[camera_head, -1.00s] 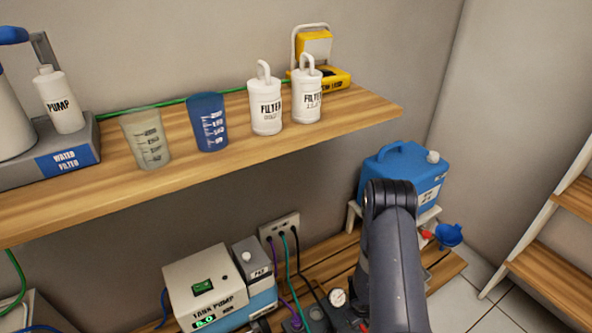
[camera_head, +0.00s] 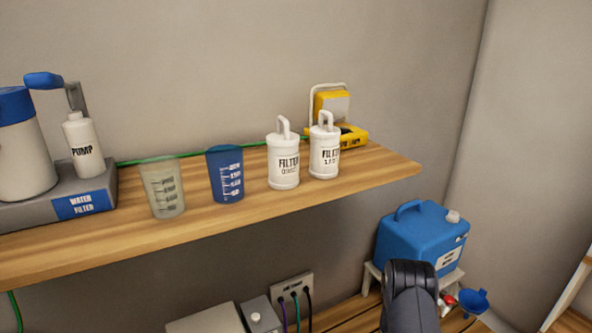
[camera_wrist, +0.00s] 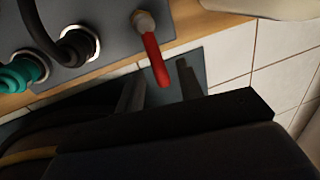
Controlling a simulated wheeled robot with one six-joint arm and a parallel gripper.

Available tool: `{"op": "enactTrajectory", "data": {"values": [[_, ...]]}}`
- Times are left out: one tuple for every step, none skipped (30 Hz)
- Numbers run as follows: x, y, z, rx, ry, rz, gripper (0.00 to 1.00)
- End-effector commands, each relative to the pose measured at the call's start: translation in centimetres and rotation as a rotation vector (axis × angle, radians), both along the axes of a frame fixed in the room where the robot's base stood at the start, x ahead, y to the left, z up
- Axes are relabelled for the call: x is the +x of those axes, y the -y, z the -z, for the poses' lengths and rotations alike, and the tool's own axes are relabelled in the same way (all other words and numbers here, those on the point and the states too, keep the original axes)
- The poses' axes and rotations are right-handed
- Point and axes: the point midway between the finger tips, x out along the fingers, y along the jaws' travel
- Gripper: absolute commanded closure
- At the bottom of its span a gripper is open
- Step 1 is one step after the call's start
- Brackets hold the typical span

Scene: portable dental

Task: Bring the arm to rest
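My arm (camera_head: 411,296) shows at the bottom of the head view, in front of the lower bench and just below the blue tank. My gripper (camera_wrist: 160,88) is out of the head view. In the wrist view its two dark fingers stand apart with nothing held between them. The end of a red lever (camera_wrist: 152,52) shows close to the gap between the fingertips. I cannot tell how far it is from them. A dark part fills the lower half of the wrist view.
A wooden shelf (camera_head: 225,222) holds two cups, two filter bottles and a yellow lamp (camera_head: 333,106). The blue tank (camera_head: 420,238) and blue funnel (camera_head: 474,301) stand low at right. Hose fittings (camera_wrist: 80,45) sit beside the red lever on a grey panel.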

Motion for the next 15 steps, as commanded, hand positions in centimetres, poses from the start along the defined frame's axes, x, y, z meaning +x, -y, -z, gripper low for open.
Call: {"op": "enactTrajectory", "data": {"values": [[-0.1, -0.1, -0.3, 0.0, -0.001, 0.015, 0.65], [0.0, -0.2, -0.9, -0.001, 0.001, 0.012, 0.65], [0.0, -0.3, -1.6, 0.0, 0.002, 0.012, 0.65], [-0.1, -0.4, -2.1, 0.0, 0.001, 0.011, 0.65], [-0.2, -0.5, -2.7, -0.001, 0.001, 0.011, 0.65], [-0.2, -0.6, -3.5, 0.0, 0.001, 0.011, 0.65], [-0.3, -0.7, -4.1, 0.0, 0.001, 0.011, 0.65], [-0.3, -0.8, -4.7, -0.001, 0.001, 0.011, 0.65], [-0.4, -1.0, -5.6, 0.0, 0.001, 0.011, 0.65], [-0.4, -1.1, -6.1, 0.0, 0.001, 0.011, 0.65], [-0.5, -1.2, -6.7, 0.0, 0.001, 0.011, 0.65], [-0.6, -1.3, -7.6, 0.0, 0.002, 0.012, 0.65], [-0.6, -1.4, -8.1, 0.0, 0.002, 0.013, 0.65], [-0.7, -1.5, -8.7, 0.0, 0.002, 0.012, 0.65], [-0.8, -1.7, -9.5, 0.0, 0.0, 0.011, 0.65]]}}
